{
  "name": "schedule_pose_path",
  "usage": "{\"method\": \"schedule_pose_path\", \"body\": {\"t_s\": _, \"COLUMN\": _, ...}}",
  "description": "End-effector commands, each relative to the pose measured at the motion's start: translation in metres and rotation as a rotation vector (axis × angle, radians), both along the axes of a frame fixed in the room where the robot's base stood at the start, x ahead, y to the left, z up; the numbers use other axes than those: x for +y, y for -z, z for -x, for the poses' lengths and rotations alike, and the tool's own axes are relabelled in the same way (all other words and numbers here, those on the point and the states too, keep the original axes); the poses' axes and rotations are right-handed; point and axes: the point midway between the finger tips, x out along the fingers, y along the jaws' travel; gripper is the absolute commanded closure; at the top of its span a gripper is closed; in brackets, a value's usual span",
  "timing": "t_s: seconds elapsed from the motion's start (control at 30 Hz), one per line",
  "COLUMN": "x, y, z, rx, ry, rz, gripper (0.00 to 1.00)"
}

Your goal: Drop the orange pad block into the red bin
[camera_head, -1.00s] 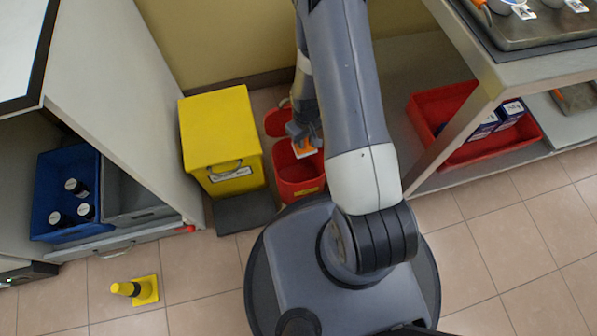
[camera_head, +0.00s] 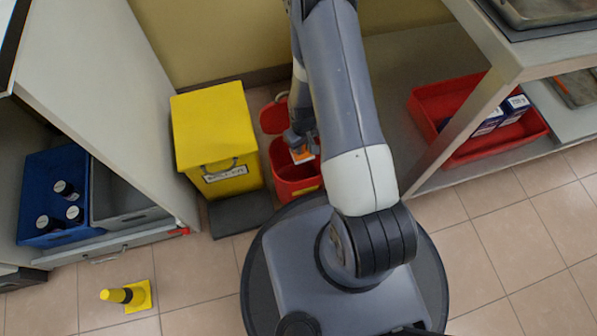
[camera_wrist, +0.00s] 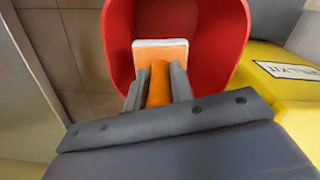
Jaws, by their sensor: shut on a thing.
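The orange pad block (camera_wrist: 160,52), with a white layer along its far edge, is held between the two fingers of my gripper (camera_wrist: 160,82). In the head view the block (camera_head: 302,154) shows as a small orange and white patch under my gripper (camera_head: 300,136). The red bin (camera_head: 290,183) stands on the floor beside the yellow box, open at the top. In the wrist view the red bin (camera_wrist: 236,50) surrounds the block on the far side and both sides. The block is over the bin's opening. Its exact height against the rim is hard to tell.
The yellow box (camera_head: 212,130) stands just left of the bin, with a dark pedal plate (camera_head: 240,215) before it. A red lid (camera_head: 273,116) is behind the bin. A shelf with a red crate (camera_head: 425,112) is at right.

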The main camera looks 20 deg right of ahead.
Motion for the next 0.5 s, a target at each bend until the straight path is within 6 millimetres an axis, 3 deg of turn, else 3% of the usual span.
{"method": "schedule_pose_path", "body": {"t_s": 0.07, "x": 0.0000, "y": -0.0007, "z": -0.0002, "rx": 0.000, "ry": 0.000, "rz": 0.000, "gripper": 1.00}}
{"method": "schedule_pose_path", "body": {"t_s": 0.1, "x": -0.0001, "y": -0.0007, "z": -0.0001, "rx": 0.000, "ry": 0.000, "rz": 0.000, "gripper": 0.76}}
{"method": "schedule_pose_path", "body": {"t_s": 0.4, "x": 0.0000, "y": -0.0007, "z": 0.0000, "rx": 0.000, "ry": 0.000, "rz": 0.000, "gripper": 0.52}}
{"method": "schedule_pose_path", "body": {"t_s": 0.5, "x": 0.0000, "y": -0.0007, "z": 0.0000, "rx": 0.000, "ry": 0.000, "rz": 0.000, "gripper": 0.52}}
